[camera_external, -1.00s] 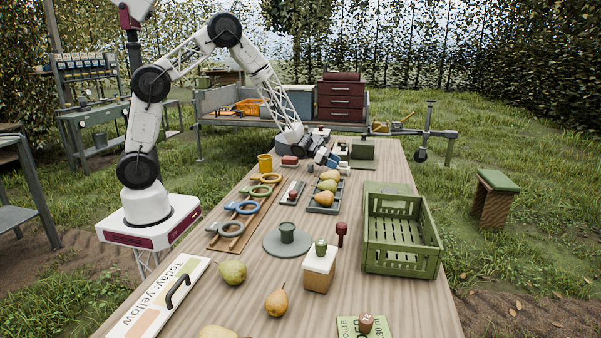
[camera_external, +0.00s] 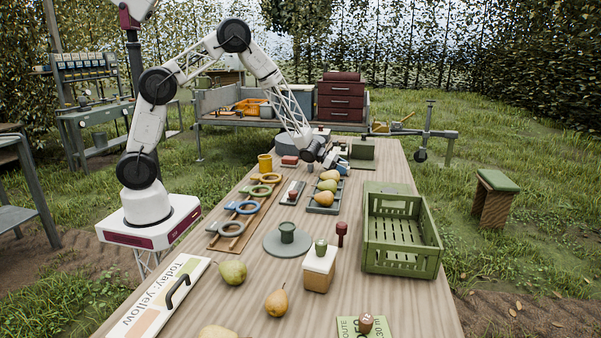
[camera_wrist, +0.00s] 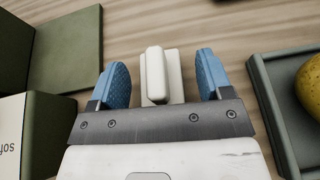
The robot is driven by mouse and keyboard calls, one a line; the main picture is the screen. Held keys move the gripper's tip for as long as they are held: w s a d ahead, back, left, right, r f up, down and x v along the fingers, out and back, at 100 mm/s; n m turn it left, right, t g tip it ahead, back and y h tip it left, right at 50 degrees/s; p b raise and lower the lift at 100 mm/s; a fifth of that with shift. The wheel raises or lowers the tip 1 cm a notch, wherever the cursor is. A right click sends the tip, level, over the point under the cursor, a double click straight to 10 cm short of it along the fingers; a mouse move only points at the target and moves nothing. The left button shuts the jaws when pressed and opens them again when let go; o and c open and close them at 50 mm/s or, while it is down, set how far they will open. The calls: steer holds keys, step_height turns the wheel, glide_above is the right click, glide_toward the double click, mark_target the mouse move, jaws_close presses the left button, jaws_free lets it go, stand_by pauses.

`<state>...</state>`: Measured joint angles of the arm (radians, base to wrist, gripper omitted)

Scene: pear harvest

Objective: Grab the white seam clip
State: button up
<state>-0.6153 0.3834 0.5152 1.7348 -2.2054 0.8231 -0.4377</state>
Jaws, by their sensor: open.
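The white seam clip (camera_wrist: 155,75) lies on the wooden table in the wrist view, a pale block with a raised rounded bar on a flat base. My gripper (camera_wrist: 163,78) is open, with one blue finger on each side of the clip and visible gaps on both sides. Nothing is held. The lower end of the clip is hidden by the gripper's grey bar. In the external view my gripper (camera_external: 338,162) is low at the far part of the table, and I cannot make out the clip there.
A dark tray (camera_wrist: 262,88) with a yellow pear (camera_wrist: 312,82) is close on the right in the wrist view. A dark green panel (camera_wrist: 70,50) and a labelled box (camera_wrist: 30,135) are close on the left. The green crate (camera_external: 402,258) stands farther right.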

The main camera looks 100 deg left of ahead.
steer(key=c, duration=1)
steer(key=shift+r, duration=0.15)
steer(key=shift+r, duration=1.35)
steer(key=shift+s+r, duration=0.2)
steer(key=shift+r, duration=0.15)
steer(key=s+d, duration=0.2)
steer(key=s, duration=0.2)
steer(key=s+d+r, duration=0.1)
steer(key=s+d, duration=0.2)
steer(key=s, duration=0.2)
steer(key=s+d, duration=0.2)
steer(key=s, duration=0.2)
steer(key=shift+s+d+r, duration=0.15)
steer(key=shift+s+d, duration=0.1)
steer(key=shift+s, duration=0.1)
